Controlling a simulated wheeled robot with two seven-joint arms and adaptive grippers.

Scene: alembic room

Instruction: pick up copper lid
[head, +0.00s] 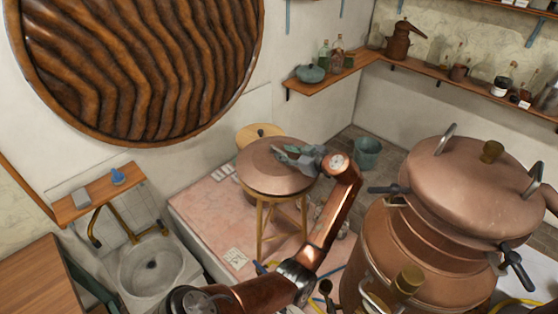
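A round, shallow-domed copper lid (262,178) rests on a wooden stool (262,222) left of the middle of the head view. My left gripper (288,154) is over the right rear part of this lid, its fingers pointing left. It hides part of the lid's top. I cannot tell whether it touches the lid or whether its fingers are closed. Another large copper lid (460,200) with a brass knob and metal handles sits on the big copper still at the right. My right gripper is not in view.
The copper still (385,245) fills the right front. A stone sink (150,268) stands at the left, near a wooden table (35,285). A pale pink tiled platform (210,215) lies under the stool. A teal bucket (367,152) stands behind my arm. Shelves with bottles line the back walls.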

